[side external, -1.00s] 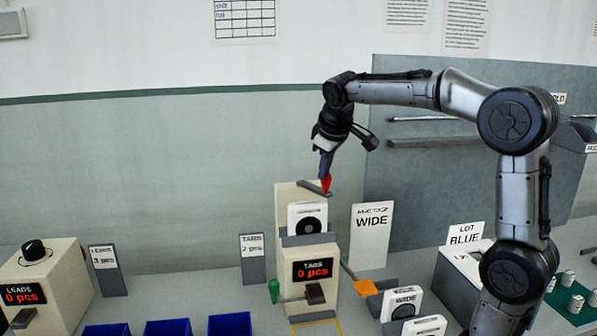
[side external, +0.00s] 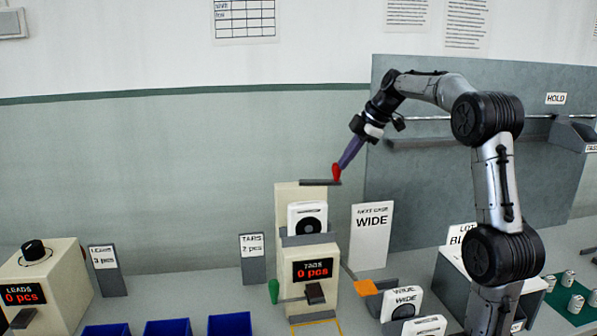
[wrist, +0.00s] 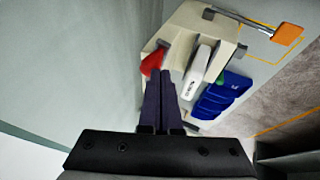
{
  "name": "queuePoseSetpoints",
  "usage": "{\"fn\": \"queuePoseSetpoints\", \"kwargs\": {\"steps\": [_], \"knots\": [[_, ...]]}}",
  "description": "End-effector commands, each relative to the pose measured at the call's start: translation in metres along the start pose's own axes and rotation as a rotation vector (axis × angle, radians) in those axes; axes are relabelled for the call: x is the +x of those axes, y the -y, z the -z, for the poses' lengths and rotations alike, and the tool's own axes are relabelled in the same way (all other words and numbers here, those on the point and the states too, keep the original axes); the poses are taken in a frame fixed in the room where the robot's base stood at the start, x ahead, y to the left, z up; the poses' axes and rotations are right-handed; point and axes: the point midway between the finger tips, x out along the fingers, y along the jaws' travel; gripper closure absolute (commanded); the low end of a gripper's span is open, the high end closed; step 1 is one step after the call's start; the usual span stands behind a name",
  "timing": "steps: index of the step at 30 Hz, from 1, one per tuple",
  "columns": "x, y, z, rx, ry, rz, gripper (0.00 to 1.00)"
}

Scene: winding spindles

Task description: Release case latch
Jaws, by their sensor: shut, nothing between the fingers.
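The cream tabs machine (side external: 283,225) stands in the middle of the side view and holds a white case (side external: 307,213) with a black disc. A flat grey latch bar (side external: 316,183) lies level across its top, with a red knob (side external: 337,173) at the right end. My gripper (side external: 341,166) is shut, its purple fingers slanting down from the upper right to the knob. In the wrist view the fingers (wrist: 166,76) are together, with the red knob (wrist: 153,61) just left of the tips. I cannot tell whether they touch it. The white case (wrist: 196,72) is to their right.
A green-handled lever (side external: 274,290) and an orange paddle (side external: 364,287) flank the machine's lower front. Blue bins (side external: 229,324) are at front left. White cases (side external: 405,300) sit at the right. A "WIDE" sign (side external: 371,236) stands behind. Air above the machine's left side is clear.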

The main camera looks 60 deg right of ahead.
Motion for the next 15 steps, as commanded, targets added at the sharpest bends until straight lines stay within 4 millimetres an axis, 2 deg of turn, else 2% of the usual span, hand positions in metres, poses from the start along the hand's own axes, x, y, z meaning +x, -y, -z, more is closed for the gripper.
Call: {"fn": "queuePoseSetpoints", "kwargs": {"steps": [15], "knots": [[0.0041, -0.0004, 0.0092, 0.005, 0.004, -0.001, 1.0]]}}
